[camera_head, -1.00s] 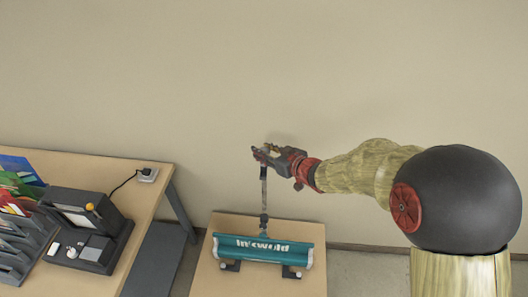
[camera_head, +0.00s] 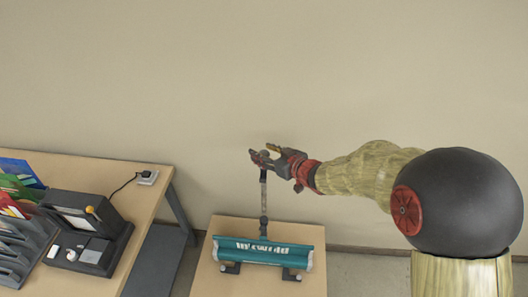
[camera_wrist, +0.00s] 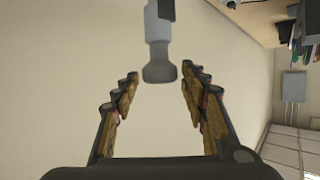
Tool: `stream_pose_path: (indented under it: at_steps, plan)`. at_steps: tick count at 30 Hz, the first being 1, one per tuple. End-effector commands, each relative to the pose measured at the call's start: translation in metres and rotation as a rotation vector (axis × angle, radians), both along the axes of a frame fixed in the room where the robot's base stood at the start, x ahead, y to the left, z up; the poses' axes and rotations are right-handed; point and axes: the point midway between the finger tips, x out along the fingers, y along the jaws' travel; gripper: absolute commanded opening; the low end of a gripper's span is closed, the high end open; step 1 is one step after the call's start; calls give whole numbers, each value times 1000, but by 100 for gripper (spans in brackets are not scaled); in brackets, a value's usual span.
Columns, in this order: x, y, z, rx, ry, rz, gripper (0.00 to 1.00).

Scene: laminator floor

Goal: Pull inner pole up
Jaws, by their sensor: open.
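The inner pole (camera_head: 264,188) stands upright out of the teal roll-up banner base (camera_head: 262,251) on the small wooden table. Its grey flared top end (camera_wrist: 159,70) shows in the wrist view, between and a little beyond my fingertips. My gripper (camera_head: 263,158) is at the top of the pole in the head view. In the wrist view my gripper (camera_wrist: 160,84) is open, with a clear gap between each finger and the pole's end. The pole's lower part runs out of the wrist view at the top.
A wooden desk (camera_head: 152,190) at the left holds a dark machine (camera_head: 88,232), paper trays (camera_head: 22,245) and colourful folders (camera_head: 20,180). A socket box (camera_head: 148,177) with a black cable sits at its back corner. The wall behind the pole is bare.

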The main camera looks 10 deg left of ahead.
Motion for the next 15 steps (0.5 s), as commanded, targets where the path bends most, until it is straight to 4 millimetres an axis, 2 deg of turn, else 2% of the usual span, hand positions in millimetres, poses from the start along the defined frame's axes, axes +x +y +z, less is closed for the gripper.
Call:
stream_pose_path:
  at_steps: [5, 15]
  plan:
    - [-8, -10, 6, 0, -2, -1, 44]
    - [-48, -57, 32, 0, -2, -4, 44]
